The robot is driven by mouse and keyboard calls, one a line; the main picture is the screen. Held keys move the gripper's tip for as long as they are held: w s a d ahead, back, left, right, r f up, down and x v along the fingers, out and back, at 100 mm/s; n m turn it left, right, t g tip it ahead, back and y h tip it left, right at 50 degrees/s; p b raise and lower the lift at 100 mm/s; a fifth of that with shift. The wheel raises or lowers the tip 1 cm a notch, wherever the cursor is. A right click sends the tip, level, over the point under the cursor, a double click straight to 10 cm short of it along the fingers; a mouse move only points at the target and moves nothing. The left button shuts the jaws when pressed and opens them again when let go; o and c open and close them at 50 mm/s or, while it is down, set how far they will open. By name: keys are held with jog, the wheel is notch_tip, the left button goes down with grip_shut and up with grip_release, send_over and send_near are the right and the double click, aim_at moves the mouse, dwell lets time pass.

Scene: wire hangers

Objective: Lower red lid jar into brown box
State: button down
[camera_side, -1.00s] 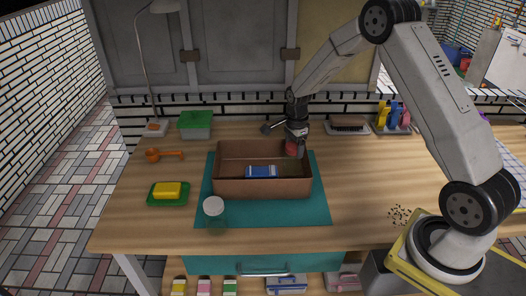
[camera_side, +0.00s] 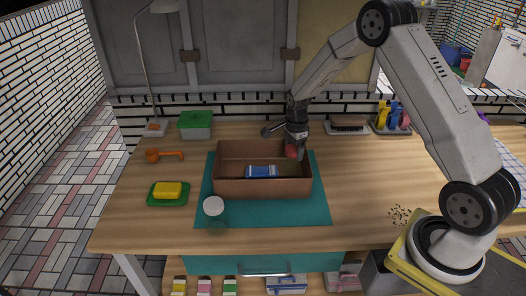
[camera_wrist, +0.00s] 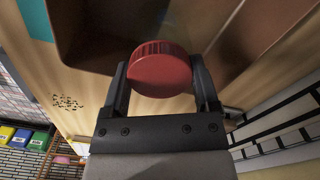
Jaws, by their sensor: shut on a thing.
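The red lid jar (camera_wrist: 160,70) is between the two fingers of my gripper (camera_wrist: 161,92) in the wrist view, with its red ribbed lid facing the camera. In the side view my gripper (camera_side: 297,146) is shut on the jar (camera_side: 291,151) at the right end of the brown box (camera_side: 262,188). The jar's lower part is hidden behind the box's front wall, and I cannot tell whether it touches the floor. The box stands on a teal mat (camera_side: 265,213). A blue and white item (camera_side: 262,171) lies inside the box.
A jar with a white lid (camera_side: 213,206) stands at the mat's front left. A yellow block on a green dish (camera_side: 167,191), an orange tool (camera_side: 164,155) and a green-lidded tub (camera_side: 195,124) are left of the box. The wooden table right of the mat is mostly clear.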

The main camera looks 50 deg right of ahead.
jog(key=shift+f, duration=0.95)
dwell(1.0)
grip_release()
jog(key=shift+r, duration=3.9)
jog(key=shift+a, duration=0.1)
